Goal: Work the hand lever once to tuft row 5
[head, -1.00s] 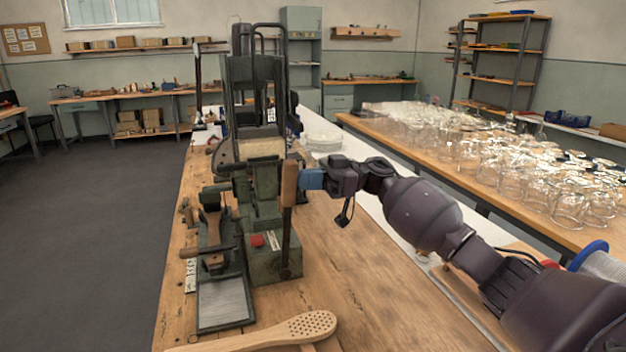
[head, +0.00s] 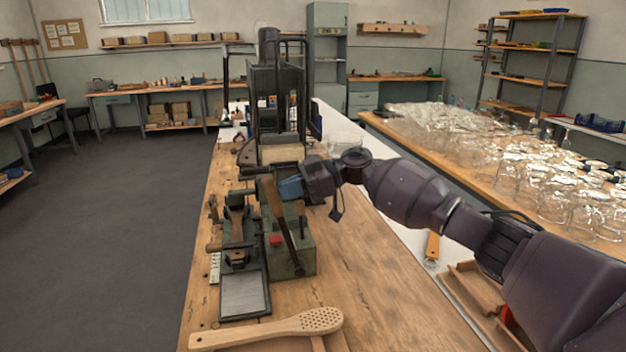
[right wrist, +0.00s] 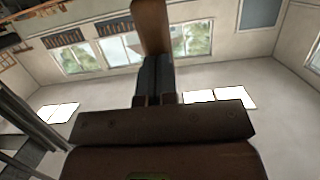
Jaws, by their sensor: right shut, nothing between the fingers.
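The green tufting machine (head: 304,246) stands on the workbench. Its hand lever, with a wooden handle (head: 272,200) on a dark metal rod, leans with its top toward the left. My right gripper (head: 291,187) is at the right side of the handle, its blue fingers shut with nothing between them. The fingertips are at or against the handle; exact contact is hard to tell. In the right wrist view the shut fingers (right wrist: 155,78) point at the wooden handle (right wrist: 150,25). A wooden brush body (head: 236,218) sits in the fixture left of the lever. My left gripper is out of view.
A loose wooden brush with a drilled head (head: 318,320) lies at the bench front. A red button (head: 276,239) is on the machine's base beside the lever. Many glass jars (head: 560,190) crowd the table on the right. The bench right of the machine is mostly clear.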

